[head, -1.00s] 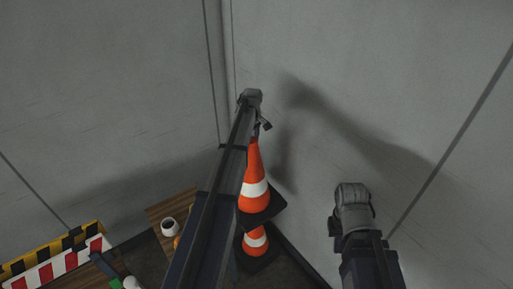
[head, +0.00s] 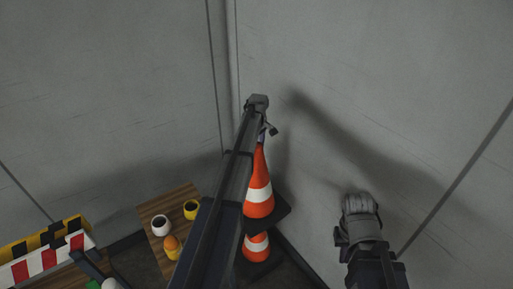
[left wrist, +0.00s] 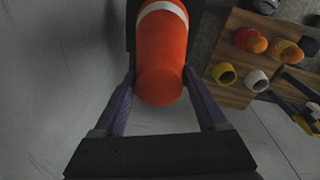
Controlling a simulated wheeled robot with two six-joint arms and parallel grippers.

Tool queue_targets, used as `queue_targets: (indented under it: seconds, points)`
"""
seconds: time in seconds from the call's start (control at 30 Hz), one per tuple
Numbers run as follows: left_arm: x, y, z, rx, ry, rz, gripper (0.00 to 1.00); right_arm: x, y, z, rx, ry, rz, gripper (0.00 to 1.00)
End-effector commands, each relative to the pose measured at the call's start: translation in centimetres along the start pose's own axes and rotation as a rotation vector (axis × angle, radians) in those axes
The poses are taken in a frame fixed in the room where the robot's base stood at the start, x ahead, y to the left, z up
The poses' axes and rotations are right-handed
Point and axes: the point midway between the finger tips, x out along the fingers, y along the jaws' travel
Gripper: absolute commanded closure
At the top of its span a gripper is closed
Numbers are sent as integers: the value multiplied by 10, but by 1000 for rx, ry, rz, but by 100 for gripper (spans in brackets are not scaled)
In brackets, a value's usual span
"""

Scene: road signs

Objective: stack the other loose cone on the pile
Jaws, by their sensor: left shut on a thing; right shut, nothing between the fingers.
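My left gripper (head: 262,135) is shut on the tip of an orange cone (head: 259,200) with a white band and a dark square base. The held cone is upright. The left wrist view shows its orange top (left wrist: 162,60) between the two fingers (left wrist: 158,76). Directly below its base stands the pile, where an orange and white cone (head: 256,246) shows in part. The held cone's base hides the pile's top, and I cannot tell whether they touch. My right gripper (head: 361,204) is shut and empty, to the right of the cones, in front of the wall.
A wooden table (head: 157,208) to the left bears a white mug (head: 161,224), a yellow mug (head: 191,209) and orange-yellow items. A striped barrier (head: 45,256) stands at the far left. Grey walls (head: 350,70) meet in a corner close behind the cones.

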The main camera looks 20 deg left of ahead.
Motion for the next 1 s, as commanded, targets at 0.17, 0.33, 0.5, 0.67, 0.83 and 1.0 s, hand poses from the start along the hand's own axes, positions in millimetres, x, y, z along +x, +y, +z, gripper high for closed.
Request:
queue_targets:
  seconds: [0.17, 0.33, 0.5, 0.67, 0.83, 1.0]
  points:
    - [6, 0, 0, 0, 0, 0, 100, 6, -1, 0, -1, 0, 0, 100]
    - [6, 0, 0, 0, 0, 0, 100, 6, 0, 0, -1, 0, 0, 100]
    - [8, 0, 1, 0, 0, 0, 100, 8, -1, -1, 0, 0, 0, 100]
    - [15, 0, 1, 0, 0, 0, 100, 15, -1, -1, 0, 0, 0, 100]
    - [25, -1, 2, 0, 0, 0, 100, 25, -2, -2, 0, 0, 0, 100]
    - [37, -1, 3, 0, 0, 0, 100, 37, -4, -2, 1, 0, 0, 100]
